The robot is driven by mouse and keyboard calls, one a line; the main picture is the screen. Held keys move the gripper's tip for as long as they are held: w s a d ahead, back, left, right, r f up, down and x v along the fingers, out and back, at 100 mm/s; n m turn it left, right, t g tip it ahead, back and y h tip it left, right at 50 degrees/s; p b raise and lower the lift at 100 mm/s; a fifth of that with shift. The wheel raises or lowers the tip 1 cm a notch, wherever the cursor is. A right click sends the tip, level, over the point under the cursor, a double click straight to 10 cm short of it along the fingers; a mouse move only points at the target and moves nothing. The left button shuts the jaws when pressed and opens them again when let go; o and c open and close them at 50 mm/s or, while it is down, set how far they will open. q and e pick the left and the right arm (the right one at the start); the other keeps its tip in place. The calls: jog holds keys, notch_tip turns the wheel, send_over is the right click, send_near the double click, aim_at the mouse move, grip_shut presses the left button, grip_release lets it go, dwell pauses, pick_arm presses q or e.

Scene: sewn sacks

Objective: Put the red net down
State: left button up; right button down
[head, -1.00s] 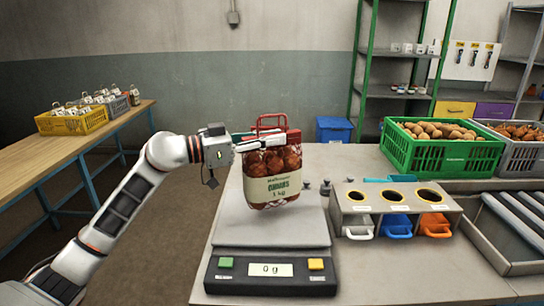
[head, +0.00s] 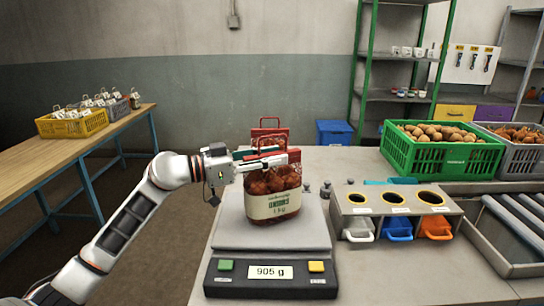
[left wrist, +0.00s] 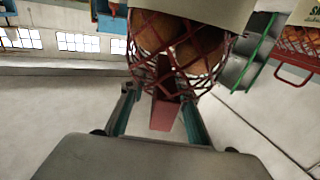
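The red net (head: 274,183), with brown round produce and a cream label, stands upright on the scale's grey plate (head: 230,233). The scale display (head: 270,272) reads 905 g. My left gripper (head: 268,159) is at the net's red top strip. In the left wrist view, its two fingers (left wrist: 163,112) are apart on either side of the red strip, with gaps beside it; the net (left wrist: 170,50) fills the top middle. The net's back is hidden. My right gripper is not in view.
A red top with a handle (head: 270,122) shows behind the net, its lower part hidden. A dispenser with three holes and coloured scoops (head: 398,228) stands right of the scale. A green crate of potatoes (head: 430,155) is behind it. Small weights (head: 325,189) stand near the plate.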

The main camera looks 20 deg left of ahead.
pick_arm(q)
jog(key=shift+s+a, duration=0.15)
jog(key=shift+a, duration=0.15)
jog(key=b+v, duration=0.1)
jog(key=v, duration=1)
jog(key=shift+s, duration=0.25)
